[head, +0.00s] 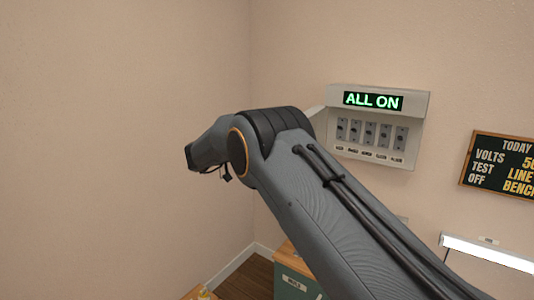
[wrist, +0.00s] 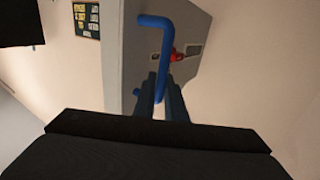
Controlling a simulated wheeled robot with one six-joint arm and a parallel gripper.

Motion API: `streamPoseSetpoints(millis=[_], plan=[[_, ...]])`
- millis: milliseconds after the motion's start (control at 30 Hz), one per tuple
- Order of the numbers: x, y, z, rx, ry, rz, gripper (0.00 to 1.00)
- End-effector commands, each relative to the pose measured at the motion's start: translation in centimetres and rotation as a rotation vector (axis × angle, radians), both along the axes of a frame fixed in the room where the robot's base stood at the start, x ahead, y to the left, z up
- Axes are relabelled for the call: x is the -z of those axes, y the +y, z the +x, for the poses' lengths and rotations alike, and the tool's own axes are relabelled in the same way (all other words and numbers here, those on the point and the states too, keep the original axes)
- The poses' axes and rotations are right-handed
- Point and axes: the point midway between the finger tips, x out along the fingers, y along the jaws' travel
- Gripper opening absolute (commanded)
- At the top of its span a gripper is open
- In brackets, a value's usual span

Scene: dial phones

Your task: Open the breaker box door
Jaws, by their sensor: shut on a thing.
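The breaker box (head: 375,127) is on the wall in the head view, with a green "ALL ON" display at its top and a row of several switches below. Its front is uncovered there; a pale sliver (head: 317,112) at its left edge looks like part of the door, mostly hidden by my arm. In the wrist view, a grey panel (wrist: 130,45), seemingly the door, carries a blue bar handle (wrist: 168,38) and a small red part (wrist: 178,57). My gripper (wrist: 165,85) is shut on the blue handle. It is hidden in the head view.
A dark sign board (head: 497,165) hangs on the wall to the right, above a bright white lamp bar (head: 490,254). A green cabinet (head: 295,280) with a wooden top stands below the box. The wall at left is bare.

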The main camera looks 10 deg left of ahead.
Motion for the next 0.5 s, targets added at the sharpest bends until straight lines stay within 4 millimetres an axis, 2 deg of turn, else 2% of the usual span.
streamPoseSetpoints(millis=[133, 500], plan=[[-0.09, -0.55, 0.69, 0.01, -0.002, 0.0, 0.0], [-0.23, -0.65, 0.8, 0.012, -0.003, 0.0, 0.0]])
